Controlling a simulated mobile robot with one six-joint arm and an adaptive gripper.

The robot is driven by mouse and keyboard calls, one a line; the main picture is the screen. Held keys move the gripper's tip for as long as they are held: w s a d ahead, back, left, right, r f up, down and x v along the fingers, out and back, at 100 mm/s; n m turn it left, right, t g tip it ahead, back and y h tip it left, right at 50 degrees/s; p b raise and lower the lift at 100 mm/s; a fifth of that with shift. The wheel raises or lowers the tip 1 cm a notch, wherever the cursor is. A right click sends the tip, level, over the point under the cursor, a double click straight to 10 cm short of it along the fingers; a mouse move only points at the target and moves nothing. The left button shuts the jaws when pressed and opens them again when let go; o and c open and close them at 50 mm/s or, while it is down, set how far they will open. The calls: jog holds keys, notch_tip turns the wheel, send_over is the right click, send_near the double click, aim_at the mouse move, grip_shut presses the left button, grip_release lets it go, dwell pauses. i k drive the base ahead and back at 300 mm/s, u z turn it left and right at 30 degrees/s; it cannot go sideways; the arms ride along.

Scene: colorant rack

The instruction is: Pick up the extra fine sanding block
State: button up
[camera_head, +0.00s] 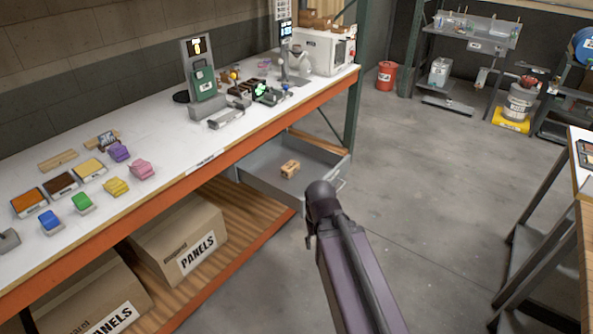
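Several small coloured blocks rest on the white bench top at the left of the head view: a blue block (50,221), a green block (81,202), a yellow block (116,187), a pink block (142,169) and a purple block (119,152). A small tan block (290,169) with dark marks lies inside the open grey drawer (262,185) under the bench. No grit label is readable, so I cannot tell which is the extra fine sanding block. My arm rises from the bottom centre, right of the drawer. My gripper does not show.
Orange, brown and yellow pads in trays (29,203) lie behind the blocks. Panel boxes (180,238) fill the shelf below. A green canister (204,84) and grey parts (226,118) stand further along. A green rack post (357,80) rises beside the drawer.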

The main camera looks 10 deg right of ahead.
aim_at(290, 169)
jog(key=i, duration=0.5)
jog(key=z, duration=0.1)
jog(key=k, duration=1.35)
jog(key=u, duration=0.6)
jog(key=i, duration=1.45)
jog(key=u, duration=0.05)
